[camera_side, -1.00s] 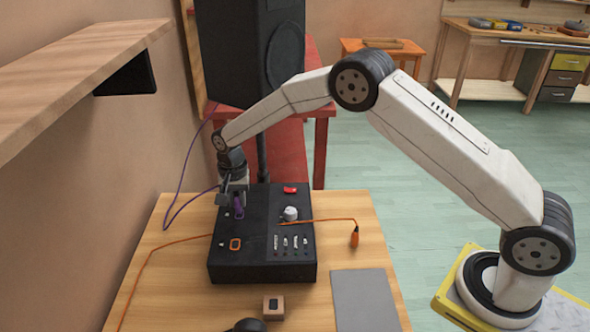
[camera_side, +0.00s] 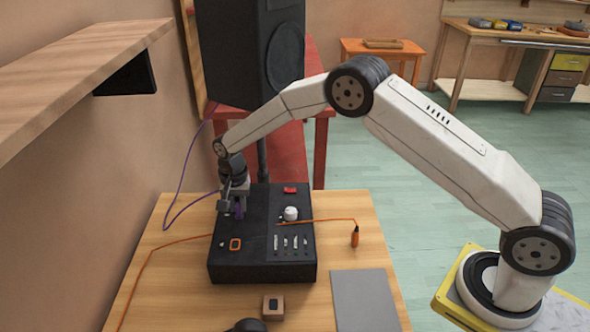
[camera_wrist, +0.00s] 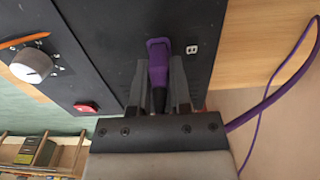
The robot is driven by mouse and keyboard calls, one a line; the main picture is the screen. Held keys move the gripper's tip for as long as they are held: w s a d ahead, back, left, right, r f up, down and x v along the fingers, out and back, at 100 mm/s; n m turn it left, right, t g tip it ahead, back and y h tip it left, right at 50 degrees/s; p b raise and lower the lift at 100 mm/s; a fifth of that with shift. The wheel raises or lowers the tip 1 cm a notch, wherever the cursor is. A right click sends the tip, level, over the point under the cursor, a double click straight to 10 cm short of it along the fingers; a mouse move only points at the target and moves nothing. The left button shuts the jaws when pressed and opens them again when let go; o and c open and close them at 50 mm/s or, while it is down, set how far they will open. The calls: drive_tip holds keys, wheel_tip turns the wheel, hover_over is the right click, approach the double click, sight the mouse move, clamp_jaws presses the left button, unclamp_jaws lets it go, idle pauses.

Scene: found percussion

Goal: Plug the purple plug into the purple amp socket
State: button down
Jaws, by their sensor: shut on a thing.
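The black amp (camera_side: 262,262) stands on the wooden table. My gripper (camera_side: 238,207) points down over its far left part and is shut on the purple plug (camera_side: 239,213). In the wrist view the purple plug (camera_wrist: 158,72) sits between the two fingers (camera_wrist: 159,85), with a dark part of it toward the palm. Its purple far end meets the amp's top face in the picture. The purple amp socket cannot be told apart from the plug there, so I cannot tell how deep the plug sits. The purple cable (camera_side: 180,185) runs left from the gripper and up the wall.
An orange socket (camera_side: 235,244), a white knob (camera_side: 291,213), a red switch (camera_side: 290,190) and several sliders are on the amp. A small wooden box (camera_side: 273,305) and grey mat (camera_side: 363,300) are in front. A speaker (camera_side: 250,50) stands behind.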

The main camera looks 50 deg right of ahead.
sight(238, 200)
drive_tip(key=shift+f, duration=0.45)
drive_tip(key=shift+c, duration=2.4)
unclamp_jaws()
drive_tip(key=shift+r, duration=0.1)
drive_tip(key=shift+r, duration=3.8)
